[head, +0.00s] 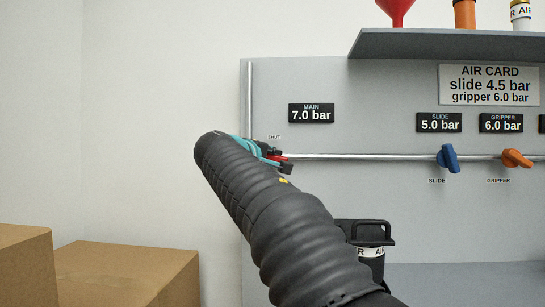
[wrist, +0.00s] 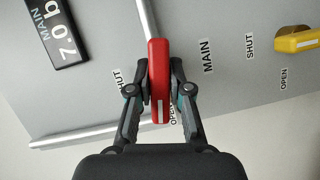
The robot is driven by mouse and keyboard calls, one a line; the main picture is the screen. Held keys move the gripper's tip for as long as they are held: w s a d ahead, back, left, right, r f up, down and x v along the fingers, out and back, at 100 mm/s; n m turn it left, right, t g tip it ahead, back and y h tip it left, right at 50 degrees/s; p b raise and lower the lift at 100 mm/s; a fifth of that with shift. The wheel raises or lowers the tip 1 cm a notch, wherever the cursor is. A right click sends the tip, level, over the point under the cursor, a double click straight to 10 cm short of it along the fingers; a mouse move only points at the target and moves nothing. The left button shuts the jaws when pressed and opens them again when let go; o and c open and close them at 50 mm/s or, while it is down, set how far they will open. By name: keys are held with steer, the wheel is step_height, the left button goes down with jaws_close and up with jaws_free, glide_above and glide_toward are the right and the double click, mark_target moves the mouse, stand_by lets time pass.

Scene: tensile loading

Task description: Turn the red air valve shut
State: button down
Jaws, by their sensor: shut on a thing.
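The red air valve handle (wrist: 159,75) stands between the two fingers of my gripper (wrist: 161,84) in the wrist view. The fingers are shut on its two long sides. A white mark shows near the handle's lower end, close to a partly covered OPEN label (wrist: 172,113). A SHUT label (wrist: 118,80) is to its left and a MAIN label (wrist: 207,56) to its right. In the head view my arm hides most of the handle; a red sliver (head: 279,158) shows by the fingers. The MAIN display (head: 311,113) reads 7.0 bar.
The blue slide valve (head: 448,159) and orange gripper valve (head: 516,159) are to the right on the pipe (head: 370,157). A yellow valve (wrist: 297,40) shows in the wrist view. A shelf (head: 450,44) overhangs the panel. Cardboard boxes (head: 125,268) stand at lower left.

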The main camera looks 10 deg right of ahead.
steer(key=m+y+p, duration=0.1)
steer(key=m, duration=0.2)
steer(key=shift+r+m+g+y, duration=0.1)
steer(key=shift+m+g+y, duration=0.2)
steer(key=shift+g+y, duration=0.1)
steer(key=m+y, duration=0.1)
steer(key=m, duration=0.1)
steer(key=shift+m+y+p, duration=0.3)
steer(key=shift+m, duration=0.1)
steer(key=shift+m+y, duration=0.8)
steer(key=shift+m, duration=0.4)
steer(key=shift+m+t+y, duration=0.4)
steer(key=shift+m+y, duration=0.5)
steer(key=shift+m, duration=0.2)
steer(key=c, duration=1.1)
jaws_free()
steer(key=shift+s, duration=0.1)
